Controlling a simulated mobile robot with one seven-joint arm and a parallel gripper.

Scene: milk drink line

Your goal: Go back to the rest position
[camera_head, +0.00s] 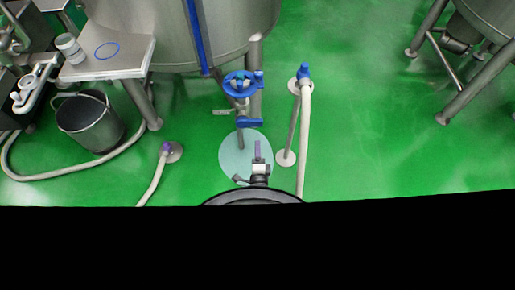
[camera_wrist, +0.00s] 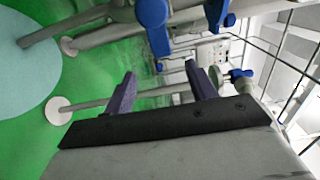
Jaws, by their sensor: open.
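My gripper (camera_head: 257,150) shows at the lower middle of the head view, with purple fingers pointing up the picture. It is in front of a pipe stand with a blue handwheel (camera_head: 240,84) and a blue handle (camera_head: 250,122). In the wrist view my gripper (camera_wrist: 160,70) has its two purple fingers spread wide apart. Nothing is held between them. Pipes and blue fittings (camera_wrist: 153,25) show beyond the fingers, and I cannot tell how far off they are.
A large steel tank (camera_head: 150,35) stands behind the valve. A hose with a blue end (camera_head: 303,72) rises to the right. At left are a steel table (camera_head: 125,60) with a jar (camera_head: 69,48) and a bucket (camera_head: 90,122). Green floor (camera_head: 380,130) is free at right.

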